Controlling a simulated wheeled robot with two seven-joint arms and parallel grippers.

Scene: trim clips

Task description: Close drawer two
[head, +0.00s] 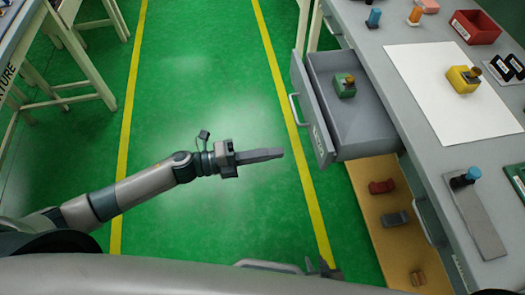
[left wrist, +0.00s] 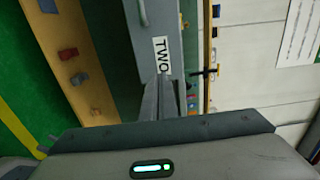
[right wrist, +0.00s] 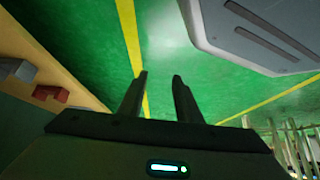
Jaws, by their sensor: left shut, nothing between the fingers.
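Drawer two (head: 314,120) is grey and stands pulled out from the workbench, its front facing the aisle. Its handle (head: 295,109) is pale. A green clip-like part (head: 345,86) lies inside the drawer. The left wrist view shows the drawer's white label reading TWO (left wrist: 162,54). My left gripper (head: 280,154) is shut and empty, just left of and below the drawer front in the head view; contact cannot be seen. My right gripper (right wrist: 160,76) is open and empty over the floor; only part of it shows at the bottom of the head view (head: 322,268).
The workbench top (head: 385,35) holds a white sheet (head: 450,95), a yellow part (head: 462,79), a red bin (head: 475,26) and a grey strip (head: 475,215). A lower wooden shelf (head: 375,215) holds several small parts. The green aisle (head: 190,80) is clear.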

